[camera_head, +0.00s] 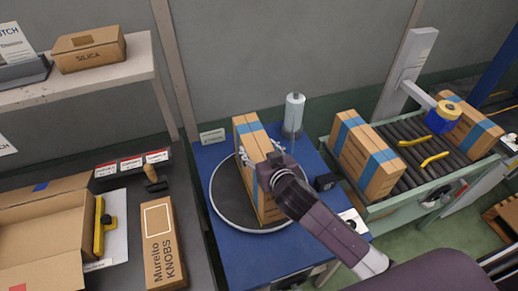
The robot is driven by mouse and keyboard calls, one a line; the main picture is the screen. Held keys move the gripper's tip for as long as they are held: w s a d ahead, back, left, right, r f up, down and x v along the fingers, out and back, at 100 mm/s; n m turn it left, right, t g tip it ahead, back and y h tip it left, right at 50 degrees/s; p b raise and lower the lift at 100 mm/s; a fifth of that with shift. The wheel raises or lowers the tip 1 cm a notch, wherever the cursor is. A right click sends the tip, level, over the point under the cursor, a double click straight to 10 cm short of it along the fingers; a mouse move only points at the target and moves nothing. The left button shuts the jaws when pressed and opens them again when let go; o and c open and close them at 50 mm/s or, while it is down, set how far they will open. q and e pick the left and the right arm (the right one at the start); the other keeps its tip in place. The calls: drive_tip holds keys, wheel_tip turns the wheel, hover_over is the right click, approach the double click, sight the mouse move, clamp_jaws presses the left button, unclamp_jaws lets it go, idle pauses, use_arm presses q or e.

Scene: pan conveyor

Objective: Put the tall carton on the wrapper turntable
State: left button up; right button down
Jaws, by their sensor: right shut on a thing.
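A tall brown carton with a blue tape band (247,129) is upright over the wrapper turntable (222,203), a dark round plate with a light rim on a blue base. Its lower end appears to be at the plate; whether it rests on it is hard to tell. My right gripper (258,157) is shut on this carton, with grey finger parts showing at its left and right sides. My wrist hides part of the carton's right side. My left gripper is not in view.
Two similar blue-taped cartons (354,160) stand on the roller conveyor (405,148) at the right. A film roll (293,113) stands behind the turntable. A dark bench at the left holds an open box (40,240) and a Murello Knobs box (160,240).

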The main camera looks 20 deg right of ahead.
drive_tip(key=c, duration=0.7)
unclamp_jaws()
drive_tip(key=shift+f, duration=0.1)
drive_tip(key=b+v, duration=0.2)
drive_tip(key=v, duration=1)
